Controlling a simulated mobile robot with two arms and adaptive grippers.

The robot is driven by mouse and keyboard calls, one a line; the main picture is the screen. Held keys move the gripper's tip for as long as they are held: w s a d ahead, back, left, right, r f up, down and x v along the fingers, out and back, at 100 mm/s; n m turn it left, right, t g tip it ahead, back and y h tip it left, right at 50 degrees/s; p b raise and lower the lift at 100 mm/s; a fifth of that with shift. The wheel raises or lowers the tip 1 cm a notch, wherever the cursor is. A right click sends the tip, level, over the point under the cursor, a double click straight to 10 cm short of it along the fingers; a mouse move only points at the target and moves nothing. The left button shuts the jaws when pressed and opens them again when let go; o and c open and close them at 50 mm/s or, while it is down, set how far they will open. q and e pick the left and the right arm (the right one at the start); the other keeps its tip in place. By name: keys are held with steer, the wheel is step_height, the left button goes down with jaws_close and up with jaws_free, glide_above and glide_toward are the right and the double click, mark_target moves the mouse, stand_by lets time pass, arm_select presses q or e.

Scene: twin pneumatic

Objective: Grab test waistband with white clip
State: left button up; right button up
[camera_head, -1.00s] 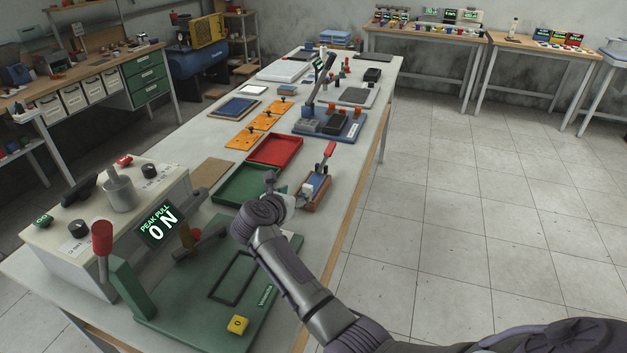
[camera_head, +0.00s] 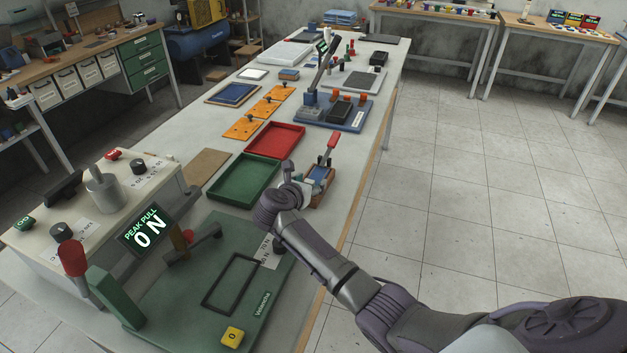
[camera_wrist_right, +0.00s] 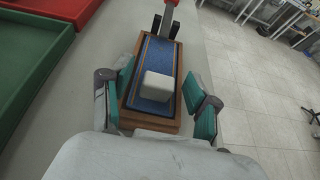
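The test waistband (camera_wrist_right: 160,60) is a blue strip lying along a wooden block (camera_wrist_right: 173,122) in the right wrist view. A white clip (camera_wrist_right: 158,86) sits on the strip near its close end. In the head view the wooden block (camera_head: 320,190) is on the long table, partly hidden by my right gripper (camera_head: 297,188). In the right wrist view my right gripper (camera_wrist_right: 160,98) is open, with one teal-padded finger on either side of the block and clip. I cannot tell whether the pads touch the block. My left gripper is not in view.
A red-handled lever (camera_head: 331,146) stands at the block's far end. A green tray (camera_head: 244,181) and a red tray (camera_head: 275,140) lie to its left. The floor at right is clear.

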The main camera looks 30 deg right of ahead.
steer(key=shift+s+a+r, duration=0.1)
steer(key=shift+r, duration=0.05)
steer(key=shift+c, duration=2.6)
steer(key=c, duration=0.3)
steer(key=shift+f, duration=0.2)
jaws_close()
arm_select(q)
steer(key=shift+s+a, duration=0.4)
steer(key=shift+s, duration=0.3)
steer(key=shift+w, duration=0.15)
arm_select(e)
steer(key=shift+r, duration=0.1)
